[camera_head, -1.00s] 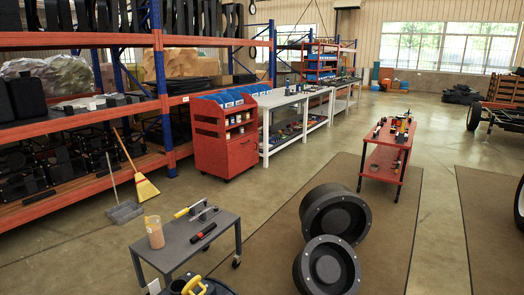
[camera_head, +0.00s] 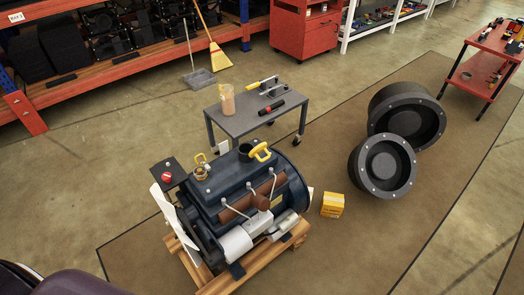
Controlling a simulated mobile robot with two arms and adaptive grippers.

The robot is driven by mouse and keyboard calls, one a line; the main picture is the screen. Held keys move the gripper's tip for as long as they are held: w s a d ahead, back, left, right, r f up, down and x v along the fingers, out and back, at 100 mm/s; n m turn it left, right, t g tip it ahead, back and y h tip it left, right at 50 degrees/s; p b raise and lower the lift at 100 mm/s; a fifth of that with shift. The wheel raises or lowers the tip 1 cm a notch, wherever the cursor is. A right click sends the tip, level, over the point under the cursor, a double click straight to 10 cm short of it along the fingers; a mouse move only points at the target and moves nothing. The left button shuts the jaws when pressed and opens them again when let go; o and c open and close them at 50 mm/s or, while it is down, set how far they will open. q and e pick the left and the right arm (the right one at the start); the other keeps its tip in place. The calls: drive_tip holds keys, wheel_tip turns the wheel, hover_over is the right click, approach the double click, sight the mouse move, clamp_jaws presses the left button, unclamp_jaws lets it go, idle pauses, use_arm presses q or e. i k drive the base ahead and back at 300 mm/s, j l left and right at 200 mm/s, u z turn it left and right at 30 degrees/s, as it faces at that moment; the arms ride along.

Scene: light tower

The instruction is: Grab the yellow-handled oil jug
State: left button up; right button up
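A bright yellow handle (camera_head: 261,152) sits on top of a dark blue engine (camera_head: 235,208), beside a dark round opening or cup. I cannot tell whether this handle belongs to a jug. A translucent jug or cup with tan contents (camera_head: 227,98) stands upright at the left of a small grey wheeled table (camera_head: 250,118). I cannot make out a yellow handle on it. Neither of my grippers shows in the head view.
The engine rests on a wooden pallet (camera_head: 296,237). A yellow box (camera_head: 332,205) is on the floor to its right. Two black wheel-like drums (camera_head: 384,167) lie farther right. A broom (camera_head: 217,55) stands by the shelving. The brown mat at lower right is clear.

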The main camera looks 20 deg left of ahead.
sight(226, 91)
drive_tip(key=k+j, duration=0.2)
drive_tip(key=k+j+z, duration=0.2)
drive_tip(key=j, duration=0.3)
drive_tip(key=k+j+z, duration=0.25)
drive_tip(key=j, duration=0.2)
drive_tip(key=k+j+z, duration=0.2)
drive_tip(key=j, duration=0.25)
drive_tip(key=j+z, duration=0.2)
drive_tip(key=j, duration=0.35)
drive_tip(key=j+z, duration=0.15)
drive_tip(key=j, duration=0.35)
drive_tip(key=k+j+z, duration=0.2)
drive_tip(key=j, duration=0.3)
drive_tip(key=j+z, duration=0.2)
drive_tip(key=j, duration=0.35)
drive_tip(key=k+j+z, duration=0.15)
drive_tip(key=j, duration=0.35)
